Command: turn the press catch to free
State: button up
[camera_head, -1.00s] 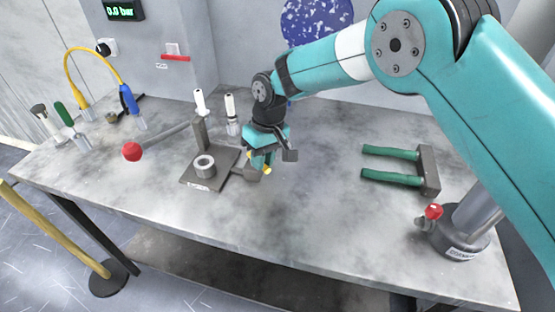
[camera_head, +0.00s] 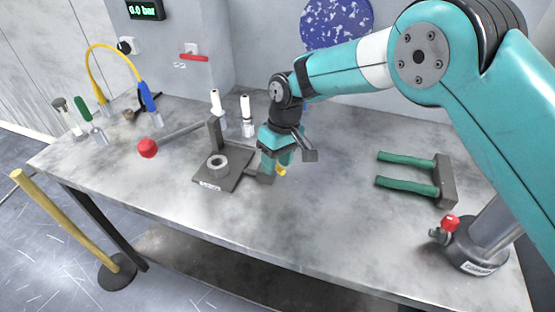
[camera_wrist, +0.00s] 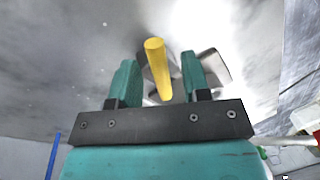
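The press has a dark base plate (camera_head: 207,183), a post (camera_head: 214,133) and a long lever ending in a red knob (camera_head: 147,148) at the left. A metal ring (camera_head: 218,166) sits on the plate. At the plate's right is the catch's dark block (camera_head: 265,178), with a yellow peg (camera_head: 281,170) beside it. My gripper (camera_head: 277,166) points down over this peg. In the wrist view the yellow peg (camera_wrist: 158,68) stands between the two teal fingers (camera_wrist: 160,82), with a gap on each side. The gripper is open and does not hold it. The catch's far side is hidden by the fingers.
Two white-topped bottles (camera_head: 246,115) stand behind the press, close to my wrist. The bench (camera_head: 320,220) between is clear.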

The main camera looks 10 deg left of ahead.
jog(key=shift+w+r, duration=0.2)
jog(key=shift+r, duration=0.35)
notch_tip(320, 180, up, 16)
jog(key=w+d+p, duration=0.1)
jog(key=w+d, duration=0.1)
jog(key=shift+w, duration=0.2)
